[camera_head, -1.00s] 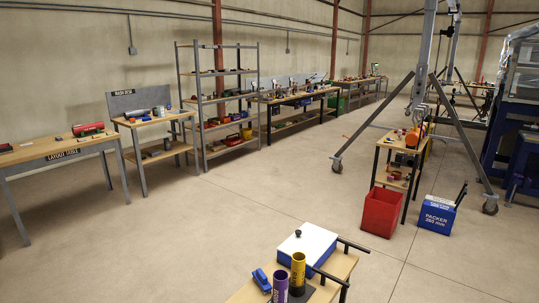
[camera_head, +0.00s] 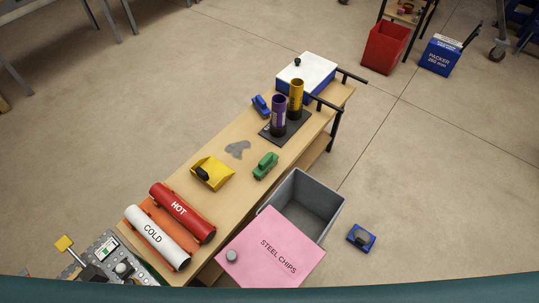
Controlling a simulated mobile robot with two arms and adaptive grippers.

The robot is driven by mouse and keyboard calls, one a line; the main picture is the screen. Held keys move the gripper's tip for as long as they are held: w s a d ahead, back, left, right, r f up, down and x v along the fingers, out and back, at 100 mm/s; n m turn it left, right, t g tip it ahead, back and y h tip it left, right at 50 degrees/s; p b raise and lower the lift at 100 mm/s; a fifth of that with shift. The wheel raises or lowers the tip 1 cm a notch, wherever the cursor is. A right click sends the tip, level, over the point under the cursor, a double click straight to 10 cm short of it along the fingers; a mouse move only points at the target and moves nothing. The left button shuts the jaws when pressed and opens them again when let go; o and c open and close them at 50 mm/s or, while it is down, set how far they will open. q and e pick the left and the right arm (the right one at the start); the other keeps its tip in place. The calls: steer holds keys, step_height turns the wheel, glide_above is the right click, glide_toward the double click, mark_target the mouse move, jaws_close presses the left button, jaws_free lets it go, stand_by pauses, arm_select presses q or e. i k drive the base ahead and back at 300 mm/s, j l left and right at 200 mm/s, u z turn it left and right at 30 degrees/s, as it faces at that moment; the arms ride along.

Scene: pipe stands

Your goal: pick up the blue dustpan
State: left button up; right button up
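A small, flat blue object (camera_head: 372,240) with a grey-black piece on top lies on the floor, right of the grey bin; it looks like the blue dustpan, but it is small in view. A yellow dustpan (camera_head: 217,172) with a dark handle lies on the long wooden bench. A blue brush-like object (camera_head: 261,106) and a similar green one (camera_head: 265,166) lie on the same bench. Neither of my grippers shows in the head view.
The wooden bench (camera_head: 205,207) carries HOT (camera_head: 178,208) and COLD (camera_head: 157,235) cylinders, upright purple (camera_head: 279,116) and yellow (camera_head: 296,96) tubes and a white-lidded blue box (camera_head: 308,72). A grey bin (camera_head: 312,200) with a pink STEEL CHIPS panel (camera_head: 270,250) stands beside it. Floor to the right is open.

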mark_target(363, 236)
steer(key=k+l+u, duration=0.25)
steer(key=k, duration=0.25)
steer(key=z, duration=1.35)
